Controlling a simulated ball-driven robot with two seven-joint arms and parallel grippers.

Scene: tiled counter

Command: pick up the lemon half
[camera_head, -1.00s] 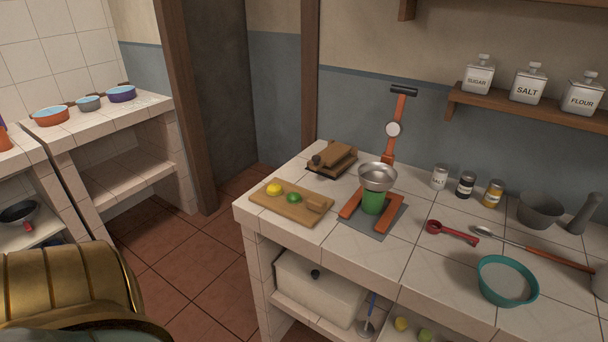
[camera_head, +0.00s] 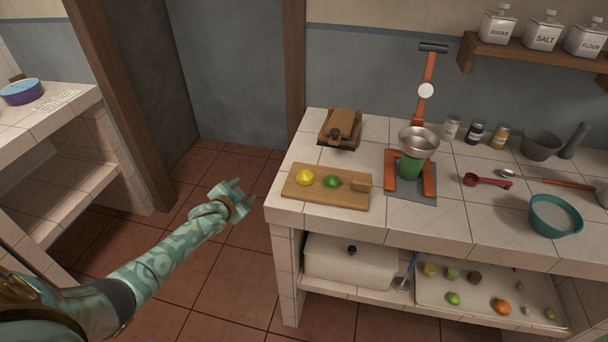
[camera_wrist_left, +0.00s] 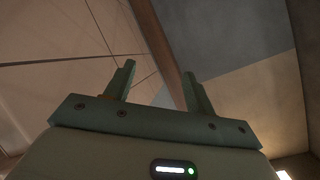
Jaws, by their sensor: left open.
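The yellow lemon half (camera_head: 305,177) lies on the left part of a wooden cutting board (camera_head: 345,198) on the tiled counter. A green lime piece (camera_head: 331,181) lies to its right on the same board. My left gripper (camera_head: 236,187) is open and empty, to the left of the counter's edge and apart from the board. Its two parted fingers also show in the left wrist view (camera_wrist_left: 159,82), with no lemon between them. My right gripper is not in view.
A small wooden block (camera_head: 361,180) sits at the board's right end. Open floor lies left of the counter.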

